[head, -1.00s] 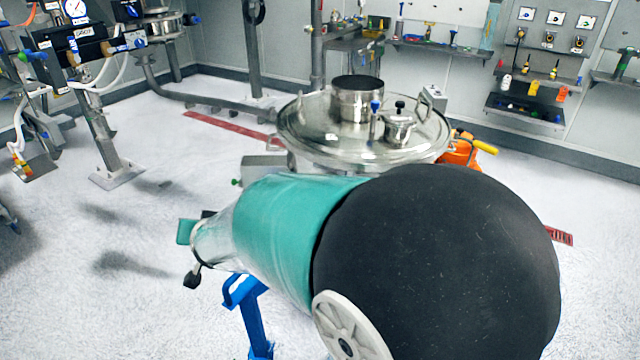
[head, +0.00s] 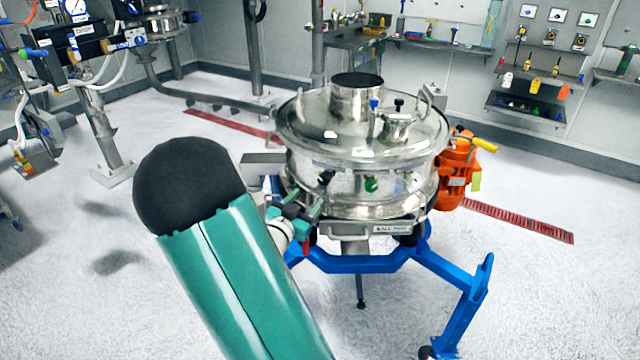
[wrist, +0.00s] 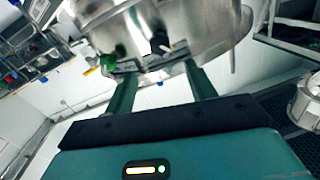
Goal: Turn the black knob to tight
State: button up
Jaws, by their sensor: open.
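The steel powder sifter (head: 350,182) stands on a blue frame. A small black knob (head: 326,178) shows on its side wall, left of a green knob (head: 371,185). Another black knob (head: 398,104) stands on the small cap on the lid. My gripper (head: 314,206) is at the sifter's lower left side, just below the side black knob. In the wrist view my open green fingers (wrist: 160,78) point at the sifter, apart, with nothing held. A dark knob (wrist: 158,46) shows beyond and between them, with the green knob (wrist: 108,61) to the left. Contact cannot be told.
An orange motor (head: 455,172) is fixed to the sifter's right side. The blue frame (head: 365,262) spreads below it. A post with gauges and hoses (head: 98,125) stands at left. Wall shelves (head: 525,108) are behind.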

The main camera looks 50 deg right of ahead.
aim_at(323, 180)
jog(key=d, duration=0.3)
jog(key=w+d, duration=0.1)
jog(key=d, duration=0.5)
jog(key=shift+w, duration=0.4)
jog(key=c, duration=1)
